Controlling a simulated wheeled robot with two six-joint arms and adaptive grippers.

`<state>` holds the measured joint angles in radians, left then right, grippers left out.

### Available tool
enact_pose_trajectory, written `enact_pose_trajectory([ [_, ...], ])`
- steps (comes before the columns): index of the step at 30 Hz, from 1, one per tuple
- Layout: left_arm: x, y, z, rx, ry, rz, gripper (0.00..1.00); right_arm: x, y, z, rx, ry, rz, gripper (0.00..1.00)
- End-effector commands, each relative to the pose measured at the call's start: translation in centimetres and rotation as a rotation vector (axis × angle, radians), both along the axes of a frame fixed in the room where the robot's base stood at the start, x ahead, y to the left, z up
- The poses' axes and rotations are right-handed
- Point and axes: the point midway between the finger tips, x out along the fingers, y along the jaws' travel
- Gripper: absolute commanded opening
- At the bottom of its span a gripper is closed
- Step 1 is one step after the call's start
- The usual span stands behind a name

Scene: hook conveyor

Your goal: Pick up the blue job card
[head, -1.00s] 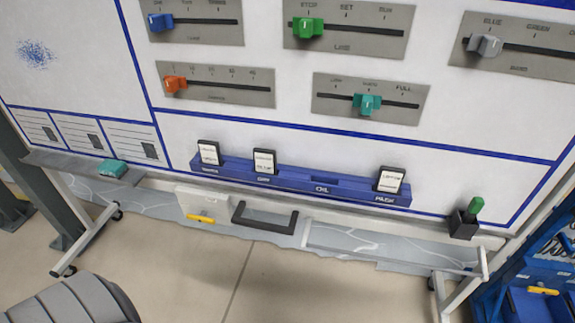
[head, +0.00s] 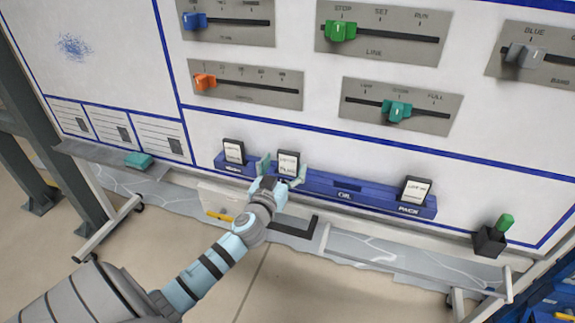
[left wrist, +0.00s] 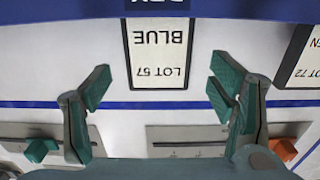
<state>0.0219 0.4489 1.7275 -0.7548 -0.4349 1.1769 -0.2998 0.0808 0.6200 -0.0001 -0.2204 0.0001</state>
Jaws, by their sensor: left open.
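The blue job card (left wrist: 158,55), white with a black border and printed "BLUE LOT 57", shows upside down in the left wrist view. In the head view it is the middle-left card (head: 288,160), standing in the blue rack (head: 330,190) on the board. My left gripper (head: 282,170) is open in front of it, with one finger to each side. In the left wrist view the open fingers (left wrist: 160,85) flank the card with a gap on both sides. Its lower end meets the rack. My right gripper is not in view.
A "LOT 72" card (left wrist: 303,58) stands close beside, left of the blue card in the head view. Another card (head: 416,190) stands at the rack's right end.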

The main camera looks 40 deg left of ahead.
Motion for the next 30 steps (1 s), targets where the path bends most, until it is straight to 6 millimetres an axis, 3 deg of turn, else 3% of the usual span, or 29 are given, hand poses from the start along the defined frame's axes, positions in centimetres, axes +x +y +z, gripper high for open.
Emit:
enact_pose_trajectory([
  [5, 3.0, 0.9, 0.1, -0.001, 0.000, 0.000, 0.77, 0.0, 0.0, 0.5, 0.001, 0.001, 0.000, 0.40],
  [11, 3.3, 1.0, 0.0, 0.000, 0.001, -0.001, 0.77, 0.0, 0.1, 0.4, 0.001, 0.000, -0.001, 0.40],
  [21, 3.2, 1.0, 0.0, 0.001, 0.001, -0.001, 0.25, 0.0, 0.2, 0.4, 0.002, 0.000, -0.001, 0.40],
  [30, 3.1, 1.0, 0.2, 0.000, 0.000, -0.001, 0.24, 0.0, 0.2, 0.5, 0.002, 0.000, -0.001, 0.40],
])
